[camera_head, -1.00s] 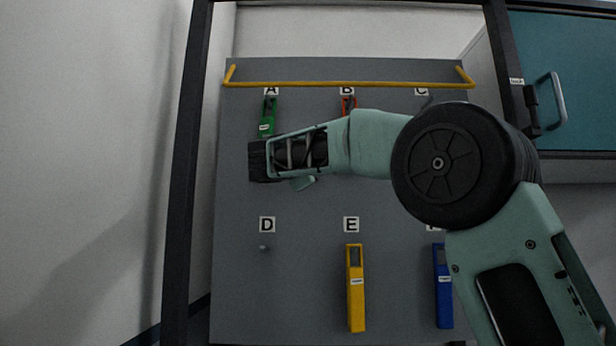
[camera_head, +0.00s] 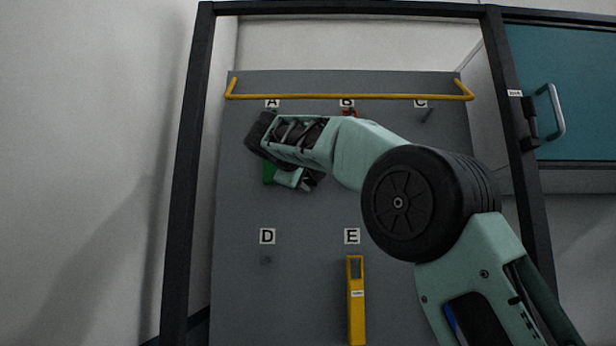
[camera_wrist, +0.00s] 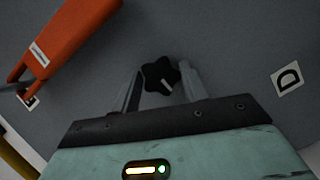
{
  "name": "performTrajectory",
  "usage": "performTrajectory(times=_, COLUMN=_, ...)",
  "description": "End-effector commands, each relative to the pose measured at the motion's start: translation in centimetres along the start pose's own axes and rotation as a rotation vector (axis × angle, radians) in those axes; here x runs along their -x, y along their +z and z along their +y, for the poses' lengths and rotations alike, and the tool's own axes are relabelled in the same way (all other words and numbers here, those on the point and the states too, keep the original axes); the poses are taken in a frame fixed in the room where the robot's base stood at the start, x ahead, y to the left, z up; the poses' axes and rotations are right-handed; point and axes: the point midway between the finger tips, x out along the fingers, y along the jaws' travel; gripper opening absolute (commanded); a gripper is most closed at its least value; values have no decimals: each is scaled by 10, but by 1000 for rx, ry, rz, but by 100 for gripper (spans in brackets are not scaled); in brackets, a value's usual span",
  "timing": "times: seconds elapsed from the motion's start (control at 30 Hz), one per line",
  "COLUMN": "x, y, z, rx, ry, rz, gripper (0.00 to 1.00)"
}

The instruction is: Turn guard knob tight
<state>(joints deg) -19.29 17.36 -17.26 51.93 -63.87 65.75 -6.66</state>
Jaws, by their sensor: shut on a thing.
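The guard knob (camera_wrist: 158,73) is a black, lobed, star-like knob with a pale mark, in front of the grey board in the wrist view. My gripper (camera_wrist: 163,77) has one finger on each side of the knob and is shut on it. The fingers look slanted, and the exact contact points are dark and hard to see.
An orange tool (camera_wrist: 75,35) hangs close to my gripper. The grey board (camera_head: 310,225) has a yellow rail (camera_head: 350,97) on top. A green tool (camera_head: 268,172) is partly behind my wrist; a yellow tool (camera_head: 356,310) hangs under E. Peg D (camera_head: 266,260) is bare. Dark posts (camera_head: 185,180) flank it.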

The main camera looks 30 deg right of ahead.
Motion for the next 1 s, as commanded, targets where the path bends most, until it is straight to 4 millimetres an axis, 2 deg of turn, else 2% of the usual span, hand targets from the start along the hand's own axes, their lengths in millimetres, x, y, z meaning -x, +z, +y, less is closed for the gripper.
performTrajectory(times=0.3, x=0, y=0, z=0, rx=-106, ry=-45, rz=-2, gripper=21)
performTrajectory(times=0.83, x=0, y=0, z=0, rx=-126, ry=-53, rz=-2, gripper=21)
performTrajectory(times=0.87, x=-1, y=0, z=0, rx=-126, ry=-53, rz=-2, gripper=49)
performTrajectory(times=0.9, x=-1, y=0, z=0, rx=-125, ry=-53, rz=-2, gripper=60)
performTrajectory(times=0.93, x=0, y=0, z=0, rx=-125, ry=-53, rz=-2, gripper=65)
performTrajectory(times=1.0, x=0, y=0, z=0, rx=-125, ry=-53, rz=-2, gripper=65)
